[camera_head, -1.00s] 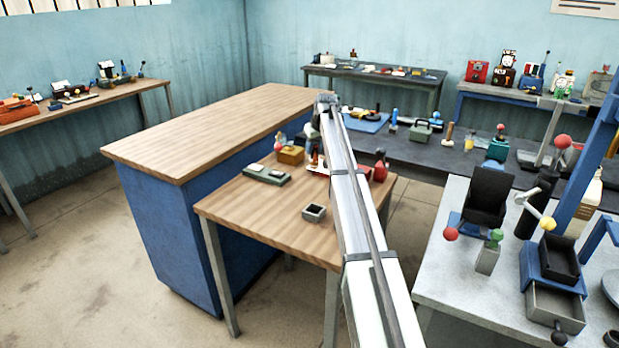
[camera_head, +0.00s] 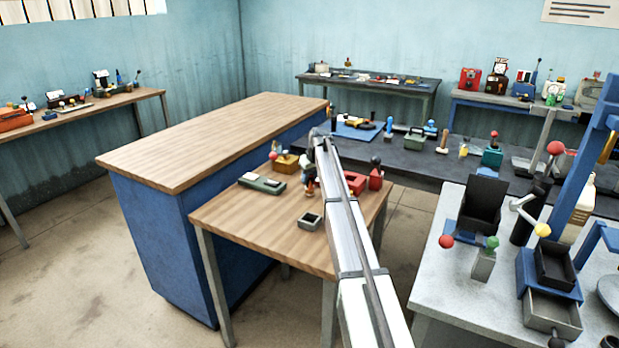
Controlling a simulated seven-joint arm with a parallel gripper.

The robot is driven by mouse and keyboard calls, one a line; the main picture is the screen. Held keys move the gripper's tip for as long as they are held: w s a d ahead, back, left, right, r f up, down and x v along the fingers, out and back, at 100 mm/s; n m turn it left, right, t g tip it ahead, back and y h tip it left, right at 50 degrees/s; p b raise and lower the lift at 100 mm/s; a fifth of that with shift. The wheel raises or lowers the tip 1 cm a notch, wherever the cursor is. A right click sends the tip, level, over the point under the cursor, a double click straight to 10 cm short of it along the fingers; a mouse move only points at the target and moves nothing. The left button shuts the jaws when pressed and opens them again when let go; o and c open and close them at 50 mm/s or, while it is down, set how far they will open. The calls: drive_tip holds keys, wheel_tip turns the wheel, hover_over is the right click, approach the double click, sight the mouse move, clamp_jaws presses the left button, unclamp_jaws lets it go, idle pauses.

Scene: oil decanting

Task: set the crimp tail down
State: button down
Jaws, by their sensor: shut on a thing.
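My arm reaches from the bottom of the head view over the small wooden table (camera_head: 250,224). My gripper (camera_head: 309,187) hangs at its far end, low over the back part of that table, and is small and partly covered by my arm. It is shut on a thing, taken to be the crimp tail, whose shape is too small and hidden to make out. I cannot tell whether it touches the table top.
On the small table are a green-grey box (camera_head: 262,184), a yellow-brown block (camera_head: 286,163), a small dark open box (camera_head: 309,221) and red items (camera_head: 355,182). The long wooden counter (camera_head: 210,140) is bare. A crowded grey bench (camera_head: 452,280) stands right.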

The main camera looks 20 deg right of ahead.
drive_tip(key=shift+f, duration=0.1)
drive_tip(key=c, duration=0.8)
unclamp_jaws()
drive_tip(key=v, duration=1.2)
drive_tip(key=shift+w, duration=0.1)
